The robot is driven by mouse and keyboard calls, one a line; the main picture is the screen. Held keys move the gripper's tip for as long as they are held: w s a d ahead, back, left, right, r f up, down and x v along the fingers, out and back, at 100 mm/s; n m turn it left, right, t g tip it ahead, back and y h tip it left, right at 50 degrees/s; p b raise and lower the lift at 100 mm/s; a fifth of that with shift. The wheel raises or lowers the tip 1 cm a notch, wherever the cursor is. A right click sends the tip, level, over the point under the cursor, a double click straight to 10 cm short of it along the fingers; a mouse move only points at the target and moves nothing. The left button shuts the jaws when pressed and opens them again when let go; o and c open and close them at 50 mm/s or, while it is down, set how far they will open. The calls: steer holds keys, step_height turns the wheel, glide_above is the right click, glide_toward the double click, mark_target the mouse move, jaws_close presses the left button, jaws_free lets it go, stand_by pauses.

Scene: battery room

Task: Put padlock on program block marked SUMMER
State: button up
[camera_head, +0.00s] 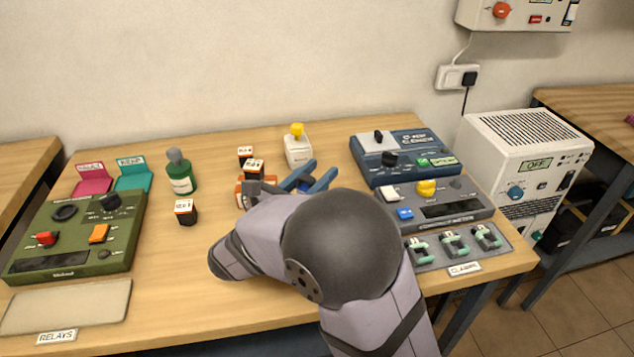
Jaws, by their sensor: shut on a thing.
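My gripper (266,188) is mostly hidden behind my own wrist; only dark grey parts show at the middle of the table. They are against a small orange and white block (242,194), which looks gripped but is partly covered. Three similar dark blocks with white and orange labelled tops stand upright nearby: a back one (245,154), a middle one (254,169) and a left one (185,211). Their labels are too small to read, so I cannot tell whether any says SUMMER. I cannot make out a padlock. A blue forked thing (322,180) shows behind my arm, partly hidden.
A green control panel (67,262) and a pale RELAYS mat (66,304) are at left. A green bottle (180,178) and a white yellow-topped device (298,152) stand behind. Blue and grey panels (460,211) and a CLAMPS tray (490,256) are at right. The front-left centre is clear.

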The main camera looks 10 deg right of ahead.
steer(key=shift+f, duration=1.05)
steer(key=shift+f, duration=0.1)
steer(key=shift+f, duration=0.1)
steer(key=o, duration=1.1)
steer(key=shift+r, duration=0.25)
steer(key=v, duration=1.2)
